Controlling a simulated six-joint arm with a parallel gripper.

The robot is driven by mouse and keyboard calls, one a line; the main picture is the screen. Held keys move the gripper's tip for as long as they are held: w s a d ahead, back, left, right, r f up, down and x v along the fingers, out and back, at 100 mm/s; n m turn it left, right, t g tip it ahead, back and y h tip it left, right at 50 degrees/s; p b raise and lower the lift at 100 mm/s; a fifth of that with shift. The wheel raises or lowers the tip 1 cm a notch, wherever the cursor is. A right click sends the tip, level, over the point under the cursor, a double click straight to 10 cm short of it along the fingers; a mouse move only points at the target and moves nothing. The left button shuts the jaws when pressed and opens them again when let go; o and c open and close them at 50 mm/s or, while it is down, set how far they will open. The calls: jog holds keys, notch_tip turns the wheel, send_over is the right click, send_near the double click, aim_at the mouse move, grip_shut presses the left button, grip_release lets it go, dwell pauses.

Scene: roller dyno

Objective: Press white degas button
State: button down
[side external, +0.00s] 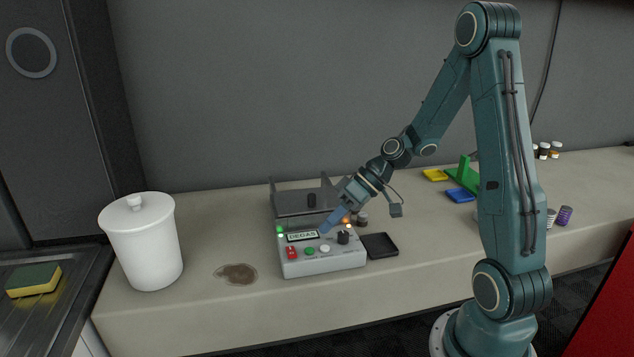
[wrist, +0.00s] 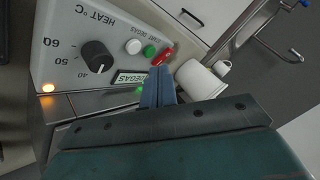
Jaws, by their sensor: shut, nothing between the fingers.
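The white degas button (side external: 325,248) is on the sloped front of a grey control box (side external: 322,267), right of a green button (side external: 309,251) and a red switch (side external: 291,253). In the wrist view the white button (wrist: 133,46) lies beyond and left of the fingertips. A display (side external: 303,236) reads DEGAS. My gripper (side external: 325,228) is shut and empty, its tips above the box near the display's right end. In the wrist view its fingers (wrist: 159,72) partly cover the display (wrist: 130,79). The tips appear apart from the white button; their exact height is unclear.
A black knob (side external: 343,237) stands right of the white button. A lit orange lamp (side external: 346,221) is on the box. A lidded white pot (side external: 143,245) and brown stain (side external: 237,273) are left.

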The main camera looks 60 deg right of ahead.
notch_tip(320, 180, up, 3)
jog(key=shift+f, duration=0.1)
dwell(0.3)
jog(key=shift+a, duration=0.1)
dwell(0.5)
jog(key=s+a+r+h, duration=0.3)
jog(key=s+r, duration=0.3)
jog(key=s, duration=0.2)
jog(key=s+a+r+m+h, duration=0.1)
jog(key=s+a+r+h, duration=0.3)
jog(key=s, duration=0.4)
jog(key=shift+s+a+r, duration=0.4)
jog(key=shift+a+r, duration=0.3)
jog(key=shift+r, duration=0.15)
